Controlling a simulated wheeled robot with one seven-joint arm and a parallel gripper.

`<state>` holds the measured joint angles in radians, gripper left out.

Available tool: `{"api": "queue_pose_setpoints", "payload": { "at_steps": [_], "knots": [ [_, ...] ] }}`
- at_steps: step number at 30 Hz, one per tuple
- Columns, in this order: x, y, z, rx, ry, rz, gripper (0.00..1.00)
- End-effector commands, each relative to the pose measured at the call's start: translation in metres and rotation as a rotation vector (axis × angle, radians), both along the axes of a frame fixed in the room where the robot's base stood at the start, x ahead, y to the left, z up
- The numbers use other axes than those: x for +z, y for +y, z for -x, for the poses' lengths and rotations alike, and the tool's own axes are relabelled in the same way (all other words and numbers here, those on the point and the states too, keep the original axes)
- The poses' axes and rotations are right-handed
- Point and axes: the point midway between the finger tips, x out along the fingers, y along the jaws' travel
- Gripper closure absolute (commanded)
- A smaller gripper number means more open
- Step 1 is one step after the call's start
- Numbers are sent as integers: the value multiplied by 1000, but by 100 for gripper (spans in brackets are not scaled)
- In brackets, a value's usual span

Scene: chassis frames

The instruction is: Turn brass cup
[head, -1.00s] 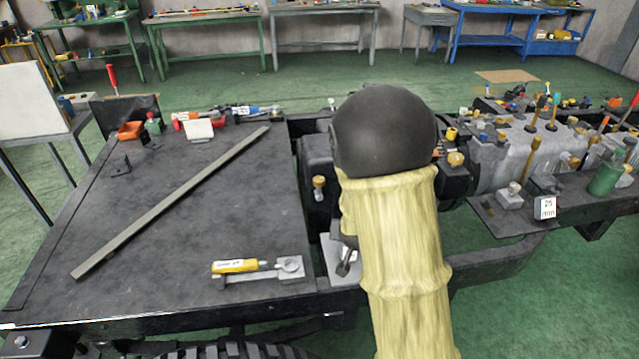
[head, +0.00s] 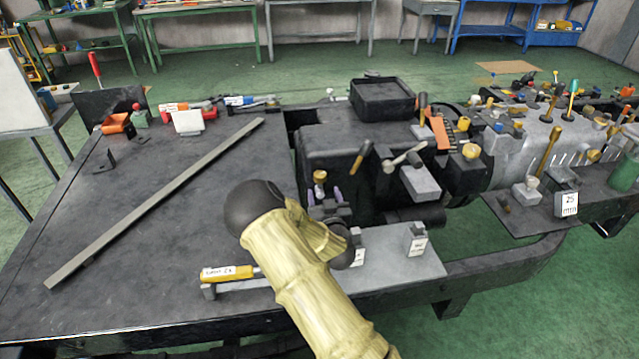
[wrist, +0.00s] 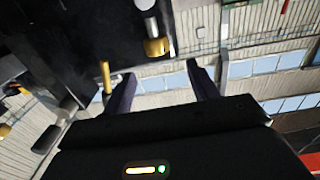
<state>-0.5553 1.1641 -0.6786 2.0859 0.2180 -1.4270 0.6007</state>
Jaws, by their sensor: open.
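A small brass cup (head: 320,176) with a pale top sits on the left front of the dark block (head: 337,143). My gripper (head: 324,196) shows as two dark purple fingertips just below the cup in the head view. In the wrist view, a brass cup (wrist: 158,47) lies beyond the gap between the fingertips (wrist: 166,80), which are spread apart with nothing between them. The fingers look apart from the cup. My forearm hides part of the bench in front of the block. Another brass cup (head: 471,151) stands further right.
A hammer with a brass-coloured handle (head: 361,156) leans by the block, right of the cup. A grey plate (head: 395,250) with labelled blocks lies in front. A yellow-handled tool (head: 228,273) and a long bar (head: 160,200) lie on the left bench.

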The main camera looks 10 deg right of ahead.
Motion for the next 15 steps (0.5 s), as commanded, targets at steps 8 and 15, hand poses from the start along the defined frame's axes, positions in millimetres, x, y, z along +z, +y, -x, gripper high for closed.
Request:
{"api": "queue_pose_setpoints", "payload": {
  "at_steps": [8,15],
  "knots": [
    [-4,-5,0,-6,-3,1,41],
    [-4,-5,-3,-6,-3,1,41]
  ]
}}
